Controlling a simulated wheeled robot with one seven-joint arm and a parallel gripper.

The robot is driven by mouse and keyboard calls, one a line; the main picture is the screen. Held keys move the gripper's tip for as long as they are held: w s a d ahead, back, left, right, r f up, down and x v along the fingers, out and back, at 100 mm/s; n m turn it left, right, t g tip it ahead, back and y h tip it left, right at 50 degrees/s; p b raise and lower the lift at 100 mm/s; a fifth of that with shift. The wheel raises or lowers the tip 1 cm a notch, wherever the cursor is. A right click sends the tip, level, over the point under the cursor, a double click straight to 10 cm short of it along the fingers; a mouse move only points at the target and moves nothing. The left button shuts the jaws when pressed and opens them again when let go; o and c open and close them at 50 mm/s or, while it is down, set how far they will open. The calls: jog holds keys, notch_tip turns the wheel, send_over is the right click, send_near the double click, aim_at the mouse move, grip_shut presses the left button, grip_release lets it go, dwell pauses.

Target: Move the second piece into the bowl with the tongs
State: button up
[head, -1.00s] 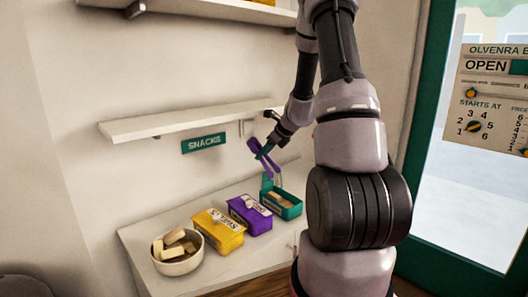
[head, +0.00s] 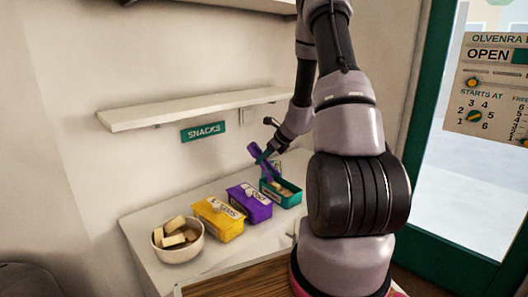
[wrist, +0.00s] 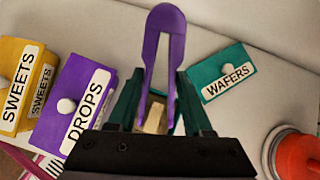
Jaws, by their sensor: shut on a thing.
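My gripper (wrist: 160,85) is shut on the purple tongs (wrist: 163,40), which also show in the head view (head: 256,155). The tongs point down over the open teal wafers box (head: 290,200). A pale piece (wrist: 155,117) shows between the tong arms in the wrist view; I cannot tell whether they grip it. Pale pieces (head: 284,189) lie in the teal box. The teal lid (wrist: 226,74), labelled WAFERS, is off to the side. The cream bowl (head: 178,253) at the counter's left end holds several pale blocks (head: 174,226).
The yellow sweets box (head: 220,222) and purple drops box (head: 252,206) stand lidded between bowl and teal box. A wall shelf (head: 190,112) runs above the counter (head: 152,218). A red object (wrist: 300,155) lies at lower right in the wrist view.

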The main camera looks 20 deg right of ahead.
aim_at(264, 165)
jog(key=shift+f, duration=1.7)
jog(key=shift+o, duration=0.7)
grip_shut()
notch_tip(264, 165, up, 12)
jog(key=shift+a, duration=0.1)
